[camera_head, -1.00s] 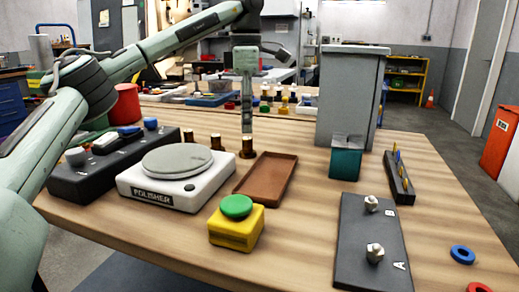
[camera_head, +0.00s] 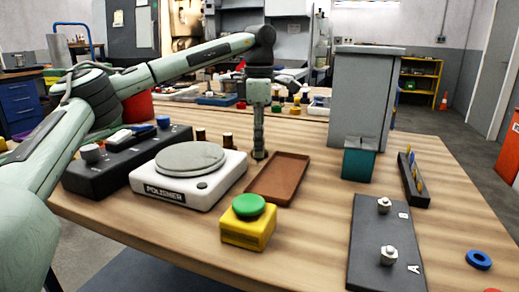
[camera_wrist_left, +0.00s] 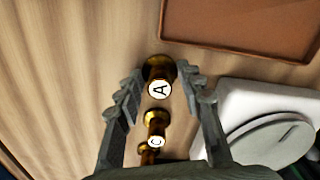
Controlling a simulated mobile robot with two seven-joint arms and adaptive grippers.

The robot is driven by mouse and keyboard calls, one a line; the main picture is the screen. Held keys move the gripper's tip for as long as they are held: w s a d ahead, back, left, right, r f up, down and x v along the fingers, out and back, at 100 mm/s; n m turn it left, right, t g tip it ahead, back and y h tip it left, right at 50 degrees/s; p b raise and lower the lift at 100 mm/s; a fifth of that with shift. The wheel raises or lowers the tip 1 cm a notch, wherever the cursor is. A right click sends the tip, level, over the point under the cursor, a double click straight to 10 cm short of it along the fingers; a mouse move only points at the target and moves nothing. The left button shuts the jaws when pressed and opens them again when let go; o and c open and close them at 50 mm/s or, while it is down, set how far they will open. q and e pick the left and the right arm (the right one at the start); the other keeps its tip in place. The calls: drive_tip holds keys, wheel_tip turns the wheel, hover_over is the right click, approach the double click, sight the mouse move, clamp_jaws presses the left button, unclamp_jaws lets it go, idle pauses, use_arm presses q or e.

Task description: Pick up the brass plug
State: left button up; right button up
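Several brass plugs stand in a row on the wooden bench. In the left wrist view, the plug marked A (camera_wrist_left: 159,75) is nearest the fingertips, with the plug marked C (camera_wrist_left: 155,122) behind it and another plug (camera_wrist_left: 148,154) farther back. My left gripper (camera_wrist_left: 159,82) is open, its fingers on either side of plug A with gaps showing. In the head view, the left gripper (camera_head: 259,152) points down at the bench and hides plug A. Two other plugs (camera_head: 227,140) (camera_head: 200,136) stand to its left. My right gripper is not in view.
A brown tray (camera_head: 277,178) lies just right of the left gripper. A white polisher (camera_head: 190,172) is close on the left, and a yellow box with a green button (camera_head: 248,229) is in front. A grey cabinet (camera_head: 362,98) and a teal box (camera_head: 359,163) stand to the right.

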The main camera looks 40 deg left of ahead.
use_arm(q)
drive_tip(key=c, duration=0.5)
drive_tip(key=shift+r, duration=0.55)
wheel_tip(320, 180, up, 2)
drive_tip(key=shift+r, duration=0.25)
drive_tip(key=s+a+r+p, duration=0.3)
drive_tip(key=s+a+r, duration=0.4)
drive_tip(key=s+a, duration=0.1)
drive_tip(key=shift+a+r, duration=0.2)
drive_tip(key=shift+a, duration=0.05)
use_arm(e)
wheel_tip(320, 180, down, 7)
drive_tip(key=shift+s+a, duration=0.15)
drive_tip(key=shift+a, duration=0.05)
use_arm(q)
drive_tip(key=shift+r, duration=0.1)
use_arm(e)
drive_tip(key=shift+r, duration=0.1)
